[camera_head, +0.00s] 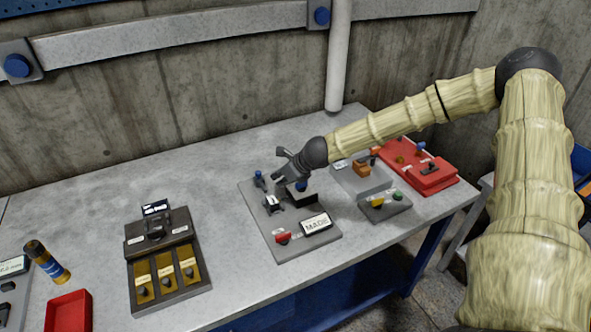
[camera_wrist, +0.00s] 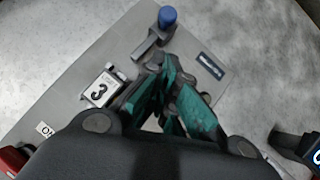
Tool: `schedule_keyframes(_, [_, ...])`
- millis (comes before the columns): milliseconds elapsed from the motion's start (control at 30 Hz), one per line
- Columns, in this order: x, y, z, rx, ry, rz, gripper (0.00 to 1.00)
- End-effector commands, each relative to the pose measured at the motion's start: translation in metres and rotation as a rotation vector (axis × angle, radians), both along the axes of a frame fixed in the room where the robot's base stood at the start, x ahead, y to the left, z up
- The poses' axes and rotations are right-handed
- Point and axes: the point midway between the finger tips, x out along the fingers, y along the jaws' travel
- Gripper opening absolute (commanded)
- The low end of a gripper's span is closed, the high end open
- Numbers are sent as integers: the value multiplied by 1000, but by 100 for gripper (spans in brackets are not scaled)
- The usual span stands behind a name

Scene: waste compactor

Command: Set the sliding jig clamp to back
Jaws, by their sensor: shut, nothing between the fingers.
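My gripper (camera_head: 279,172) is shut and empty above the far part of this panel. The fingers hide part of the panel; contact cannot be told.
A red switch (camera_head: 284,238) and a MADE sign (camera_head: 316,225) sit at the panel's front. To the right are a grey fixture with an orange block (camera_head: 362,168), a small button box (camera_head: 384,208) and a red tray (camera_head: 432,182). A dark console (camera_head: 165,262) stands left.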

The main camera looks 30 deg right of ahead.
Motion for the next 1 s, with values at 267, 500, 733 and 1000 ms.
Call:
schedule_keyframes(267, [-11, -3, 20, 0, -4, 4, 0])
schedule_keyframes(500, [-23, -9, 36, 1, -5, 3, 0])
schedule_keyframes(733, [-34, -15, 51, 0, -5, 2, 0])
schedule_keyframes(1000, [-46, -20, 66, -1, -5, 3, 0])
